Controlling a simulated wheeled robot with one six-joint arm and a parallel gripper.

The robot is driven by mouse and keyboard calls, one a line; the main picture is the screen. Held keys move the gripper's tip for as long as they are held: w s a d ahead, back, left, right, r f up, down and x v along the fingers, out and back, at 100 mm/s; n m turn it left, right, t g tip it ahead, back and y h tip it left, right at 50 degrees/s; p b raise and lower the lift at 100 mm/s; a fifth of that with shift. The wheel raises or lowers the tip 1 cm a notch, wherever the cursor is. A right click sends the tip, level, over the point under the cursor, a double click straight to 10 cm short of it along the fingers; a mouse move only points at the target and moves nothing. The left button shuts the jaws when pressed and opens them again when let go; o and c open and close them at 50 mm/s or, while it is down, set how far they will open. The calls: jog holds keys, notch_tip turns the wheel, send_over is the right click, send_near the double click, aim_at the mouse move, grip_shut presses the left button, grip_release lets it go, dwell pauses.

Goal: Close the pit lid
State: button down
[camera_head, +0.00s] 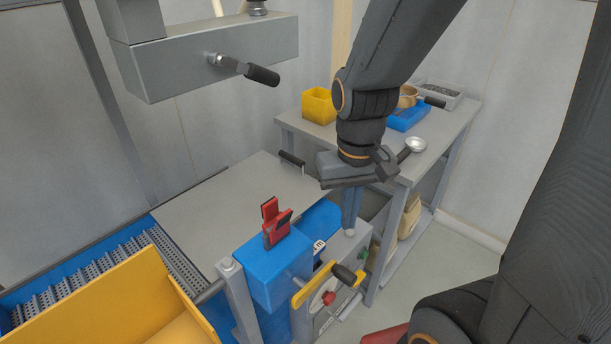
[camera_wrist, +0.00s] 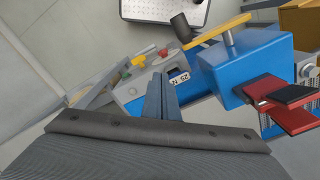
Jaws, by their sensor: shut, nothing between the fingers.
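The pit lid (camera_head: 225,205) is a flat grey plate in the head view, left of my gripper. It lies over part of the blue-framed pit (camera_head: 150,228), and a ribbed metal grating (camera_head: 105,290) shows uncovered at its left. A short black handle (camera_head: 292,158) stands at the lid's far right end. My gripper (camera_head: 350,222) points down, to the right of the lid and apart from the handle, with its fingers together and empty. The shut fingers also show in the wrist view (camera_wrist: 160,98).
A blue machine box (camera_head: 275,262) with red paddles (camera_head: 275,222) stands before the lid. A workbench (camera_head: 450,130) with trays stands behind. A grey beam with a black-handled lever (camera_head: 262,74) hangs above.

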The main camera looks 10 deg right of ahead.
jog(key=w+d+f+m+t+h+b, duration=0.1)
jog(key=w+d+f+m, duration=0.15)
jog(key=w, duration=0.85)
jog(key=w+d+f+m+h+b, duration=0.1)
jog(key=w+d+f+m, duration=0.2)
jog(key=w, duration=0.8)
jog(key=w+d+f+m+t+h+b, duration=0.1)
jog(key=w+d+f+m, duration=0.3)
jog(key=w, duration=0.7)
jog(key=shift+m, duration=0.55)
jog(key=shift+w+a+f+p, duration=0.1)
jog(key=shift+a+f+p, duration=0.35)
jog(key=shift+f, duration=1)
jog(key=shift+w+a+f+p, duration=0.1)
jog(key=shift+a+f+p, duration=0.35)
jog(key=shift+f, duration=1)
jog(key=shift+a+f+p, duration=0.35)
jog(key=shift+f+p, duration=0.1)
jog(key=shift+f, duration=1)
jog(key=shift+f, duration=0.1)
